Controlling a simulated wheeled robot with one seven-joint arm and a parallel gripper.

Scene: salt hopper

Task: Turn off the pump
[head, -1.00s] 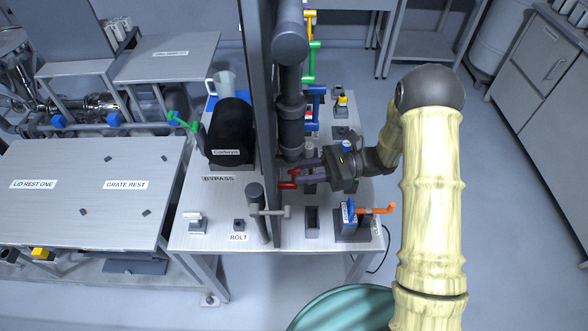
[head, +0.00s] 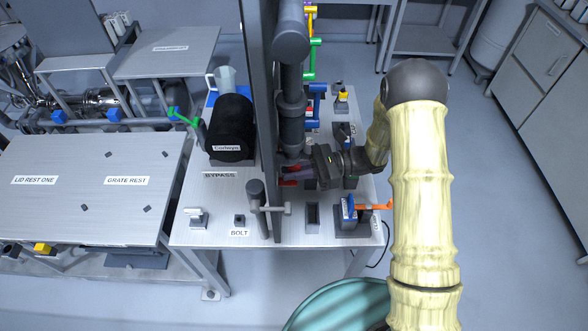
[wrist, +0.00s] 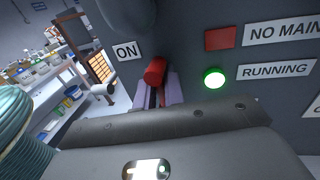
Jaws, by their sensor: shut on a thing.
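A red handle (wrist: 155,71) sticks out of a dark grey panel (wrist: 190,20) beside an "ON" label (wrist: 127,51) in the wrist view. My gripper (wrist: 159,88) is shut on the red handle, one pale finger on each side. In the head view my gripper (head: 297,172) reaches left to the upright panel, where red parts (head: 288,182) show by the fingers. To the right of the handle, a green lamp (wrist: 213,77) is lit beside a "RUNNING" label (wrist: 277,70). The handle's base is partly hidden by my fingers.
A red square (wrist: 219,39) sits above the lamp. On the bench (head: 330,262), an orange handle (head: 375,206) stands nearer the front, and blue, green and yellow handles (head: 311,42) line the panel farther back. A black cylinder (head: 232,128) stands left of the panel.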

